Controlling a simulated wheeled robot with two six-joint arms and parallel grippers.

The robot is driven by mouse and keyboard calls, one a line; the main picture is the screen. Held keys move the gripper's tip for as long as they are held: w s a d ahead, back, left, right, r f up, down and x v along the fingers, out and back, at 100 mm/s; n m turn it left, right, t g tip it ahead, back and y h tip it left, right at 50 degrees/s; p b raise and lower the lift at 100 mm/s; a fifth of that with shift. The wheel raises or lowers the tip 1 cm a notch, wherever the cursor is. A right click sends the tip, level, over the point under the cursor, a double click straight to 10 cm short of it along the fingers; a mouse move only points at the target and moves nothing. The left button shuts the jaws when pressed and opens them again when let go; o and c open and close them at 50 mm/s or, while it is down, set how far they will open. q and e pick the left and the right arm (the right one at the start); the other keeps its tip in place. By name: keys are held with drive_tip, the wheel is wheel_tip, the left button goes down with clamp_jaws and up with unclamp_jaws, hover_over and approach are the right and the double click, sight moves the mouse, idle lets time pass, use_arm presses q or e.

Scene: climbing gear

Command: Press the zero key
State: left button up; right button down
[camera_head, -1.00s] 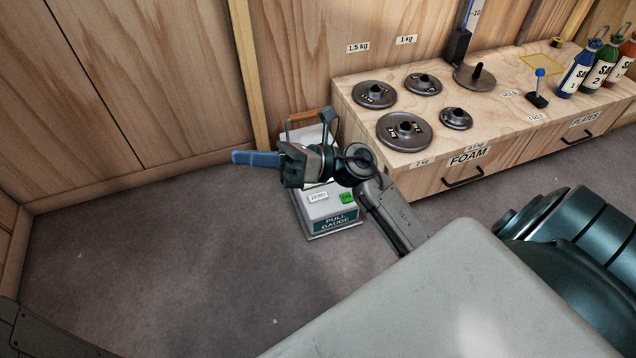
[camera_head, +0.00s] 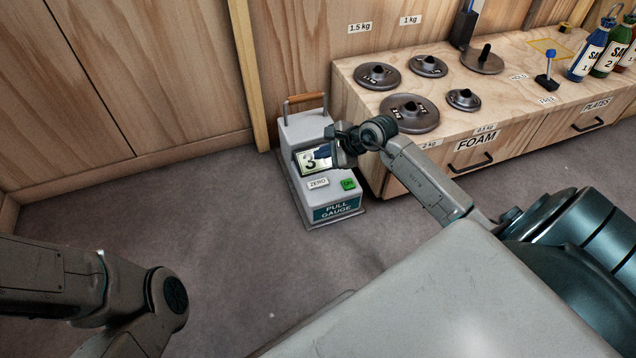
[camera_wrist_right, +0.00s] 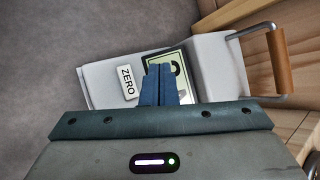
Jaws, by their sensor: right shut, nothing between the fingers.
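The pull gauge (camera_head: 297,133) is a grey box standing on the floor beside the bench, with an orange-brown handle on top. Its zero key (camera_head: 318,183) is a white key marked ZERO, left of a green ON key (camera_head: 348,184). The display (camera_head: 309,161) shows a 3 and is partly covered by my right gripper (camera_head: 324,153). In the right wrist view the shut blue fingers (camera_wrist_right: 158,84) overlap the display, and the zero key (camera_wrist_right: 128,82) lies just left of them, uncovered. Contact with the gauge cannot be told. My left arm shows at lower left; its gripper is out of view.
A wooden bench (camera_head: 408,174) with drawers stands right of the gauge. It bears several dark weight plates (camera_head: 409,113), a blue-topped stand (camera_head: 547,80) and bottles (camera_head: 589,52). The floor (camera_head: 235,215) left of the gauge is clear.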

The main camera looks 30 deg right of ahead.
sight(322, 184)
wheel_tip(322, 184, down, 9)
drive_tip(key=b, duration=0.6)
drive_tip(key=shift+r, duration=0.1)
idle(2.0)
drive_tip(key=shift+f+b, duration=0.4)
drive_tip(key=shift+b, duration=0.1)
drive_tip(key=shift+f+b, duration=0.3)
drive_tip(key=shift+f, duration=0.1)
idle(0.3)
drive_tip(key=shift+r, duration=0.1)
drive_tip(key=shift+r+p, duration=0.65)
drive_tip(key=shift+r, duration=0.05)
